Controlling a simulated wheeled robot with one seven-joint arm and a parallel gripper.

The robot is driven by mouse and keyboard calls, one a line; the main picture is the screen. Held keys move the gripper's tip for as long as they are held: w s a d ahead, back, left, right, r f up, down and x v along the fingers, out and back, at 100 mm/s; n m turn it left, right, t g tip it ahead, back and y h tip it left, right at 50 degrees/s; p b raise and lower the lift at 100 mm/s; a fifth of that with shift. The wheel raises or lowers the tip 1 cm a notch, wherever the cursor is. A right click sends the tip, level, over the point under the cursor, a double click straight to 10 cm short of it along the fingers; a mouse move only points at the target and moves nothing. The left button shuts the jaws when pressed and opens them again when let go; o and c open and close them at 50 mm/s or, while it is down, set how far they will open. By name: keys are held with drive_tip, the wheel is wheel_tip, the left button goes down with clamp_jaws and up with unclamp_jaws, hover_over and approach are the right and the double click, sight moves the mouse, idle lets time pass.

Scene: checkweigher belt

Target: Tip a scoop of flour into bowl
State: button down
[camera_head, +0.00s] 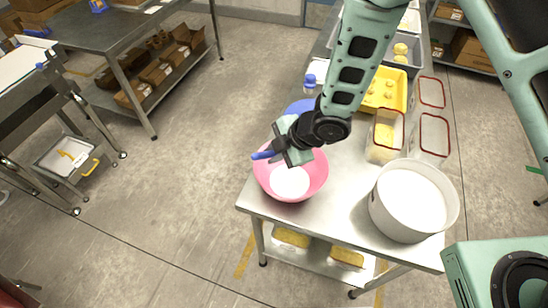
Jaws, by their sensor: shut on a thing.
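A pink bowl (318,178) stands near the front left corner of the steel table, with white flour (290,183) in its bottom. A large white tub (388,217) full of white flour stands to its right. My gripper (283,152) is over the back left part of the bowl, above its rim. It is shut on a blue scoop (263,155), of which a short blue piece sticks out to the left. The rest of the scoop is hidden by the gripper, so I cannot tell its tilt or whether it holds flour.
On the steel table (335,215), a blue round item (300,106) and a bottle (309,84) stand behind the bowl. Red-rimmed clear containers (386,135) and a yellow tray (388,90) stand behind the tub. Bare tabletop lies between bowl and tub.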

drive_tip(key=shift+s+d+f+n+t+y+b, duration=0.15)
drive_tip(key=shift+t+y+b, duration=0.45)
drive_tip(key=shift+b, duration=2.15)
drive_tip(key=shift+s+f+n+t+y+b, duration=0.1)
drive_tip(key=shift+f+n+t+y+b, duration=0.45)
drive_tip(key=shift+b, duration=2.25)
drive_tip(key=shift+s+d+r+m+t+y+b, duration=0.2)
drive_tip(key=shift+t+b, duration=0.75)
drive_tip(key=shift+b, duration=1.8)
drive_tip(key=t+y+b, duration=0.1)
drive_tip(key=t+b, duration=0.1)
drive_tip(key=b, duration=0.6)
drive_tip(key=n+t+y+b, duration=0.1)
drive_tip(key=y+b, duration=0.1)
drive_tip(key=b, duration=0.6)
drive_tip(key=shift+s+f+t+y+b, duration=0.2)
drive_tip(key=shift+f+t+y+b, duration=0.05)
drive_tip(key=shift+f+t+b, duration=0.15)
drive_tip(key=shift+n+y+b, duration=0.3)
drive_tip(key=shift+n+b, duration=0.1)
drive_tip(key=shift+b, duration=0.85)
drive_tip(key=shift+r+t, duration=0.25)
drive_tip(key=shift+t, duration=0.05)
